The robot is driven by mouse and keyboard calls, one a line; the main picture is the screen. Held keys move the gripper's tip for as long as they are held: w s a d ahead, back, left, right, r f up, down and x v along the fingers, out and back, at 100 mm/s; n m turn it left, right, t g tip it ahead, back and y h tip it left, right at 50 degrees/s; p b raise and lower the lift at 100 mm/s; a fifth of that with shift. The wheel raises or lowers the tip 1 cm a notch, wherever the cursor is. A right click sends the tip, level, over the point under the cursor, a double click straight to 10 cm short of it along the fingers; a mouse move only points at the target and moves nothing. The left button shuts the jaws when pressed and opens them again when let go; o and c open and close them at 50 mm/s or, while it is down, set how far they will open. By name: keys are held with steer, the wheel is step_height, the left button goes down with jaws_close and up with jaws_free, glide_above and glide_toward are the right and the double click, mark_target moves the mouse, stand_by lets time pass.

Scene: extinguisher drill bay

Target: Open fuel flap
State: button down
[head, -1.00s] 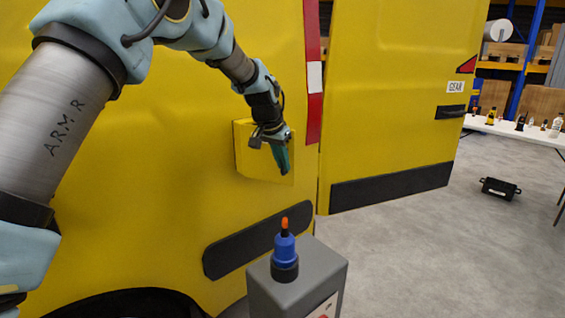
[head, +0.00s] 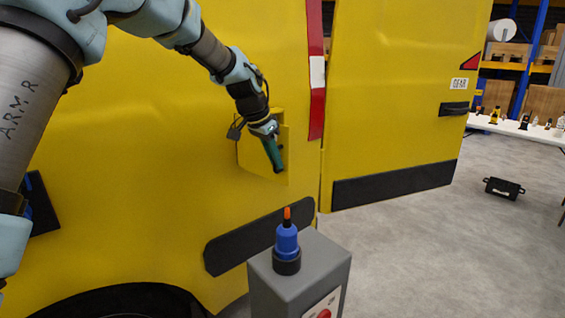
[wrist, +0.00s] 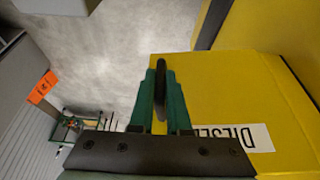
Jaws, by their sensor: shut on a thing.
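The yellow fuel flap (head: 254,160) is on the side of the yellow van and stands out at an angle from the body. In the wrist view the flap (wrist: 225,92) fills the right side and carries a white label (wrist: 232,138) with partly hidden dark letters, seemingly "DIESEL". My gripper (head: 275,160) has green fingers and is at the flap's right part in the head view. In the wrist view the fingers (wrist: 162,90) are closed at the flap's edge, with a dark piece between them. The exact contact and much of the opening behind the flap are hidden.
A grey pedestal (head: 302,272) with a blue, orange-tipped item (head: 287,243) stands in front of the van. A black bumper strip (head: 255,238) runs below the flap. A black case (head: 503,188) lies on the floor at right, near a white table (head: 535,130). Grey floor between is clear.

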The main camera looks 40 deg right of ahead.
steer(key=a, duration=0.2)
steer(key=a+m+b, duration=0.1)
steer(key=shift+w, duration=0.25)
steer(key=c, duration=0.9)
jaws_free()
steer(key=shift+a+r, duration=0.1)
steer(key=shift+r, duration=0.05)
steer(key=b+v, duration=0.2)
steer(key=v, duration=0.8)
steer(key=shift+w+r+b, duration=0.15)
steer(key=shift+r+b, duration=0.15)
